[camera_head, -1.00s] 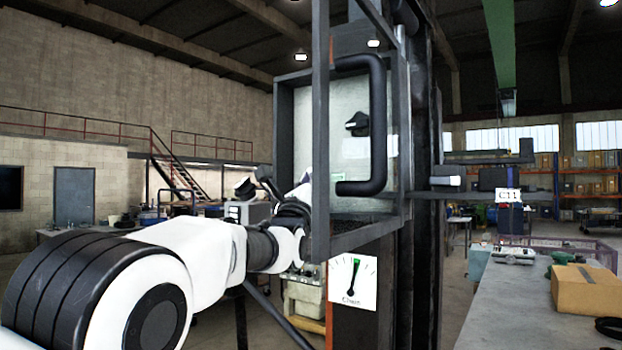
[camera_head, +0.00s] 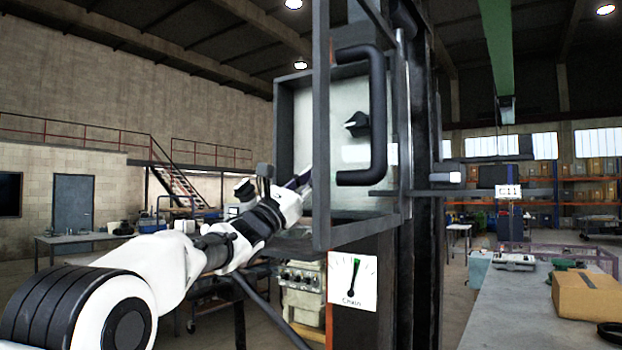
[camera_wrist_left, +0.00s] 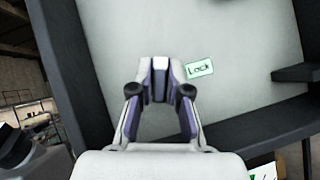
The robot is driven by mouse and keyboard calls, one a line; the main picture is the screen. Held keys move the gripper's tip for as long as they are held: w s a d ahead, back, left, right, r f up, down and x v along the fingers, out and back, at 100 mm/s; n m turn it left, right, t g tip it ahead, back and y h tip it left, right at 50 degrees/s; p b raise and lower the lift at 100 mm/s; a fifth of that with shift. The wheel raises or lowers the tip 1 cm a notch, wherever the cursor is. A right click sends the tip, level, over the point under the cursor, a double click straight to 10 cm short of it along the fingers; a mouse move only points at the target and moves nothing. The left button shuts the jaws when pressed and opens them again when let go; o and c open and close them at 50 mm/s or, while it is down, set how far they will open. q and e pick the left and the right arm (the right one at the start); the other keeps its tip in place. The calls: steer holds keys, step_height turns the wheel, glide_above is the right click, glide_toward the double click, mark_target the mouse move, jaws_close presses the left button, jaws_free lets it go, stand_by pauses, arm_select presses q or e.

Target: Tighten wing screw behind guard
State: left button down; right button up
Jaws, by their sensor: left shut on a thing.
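My left gripper (camera_head: 308,176) reaches in behind the dark guard frame (camera_head: 321,120), in front of the pale panel (camera_head: 305,120); a frame bar partly hides its fingertips in the head view. In the left wrist view the fingers (camera_wrist_left: 160,78) are closed together on a small pale, silvery piece that looks like the wing screw (camera_wrist_left: 160,66); the fingers cover most of it. A "Lock" label (camera_wrist_left: 200,69) is on the panel just right of the fingertips. A black knob (camera_head: 357,124) sits on the panel, up and right of the gripper. My right gripper is out of view.
The guard's thick black handle (camera_head: 376,115) stands in front of the panel. A dial card (camera_head: 352,281) hangs below the box. A grey bench (camera_head: 530,310) with a cardboard box (camera_head: 590,293) is at the right.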

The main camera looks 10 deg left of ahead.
arm_select(q)
steer(key=shift+s+r+m+g+h, duration=0.1)
steer(key=shift+r+m+g+h, duration=0.25)
steer(key=shift+m+g+h, duration=0.55)
steer(key=shift+d+m, duration=0.1)
steer(key=shift+m, duration=0.3)
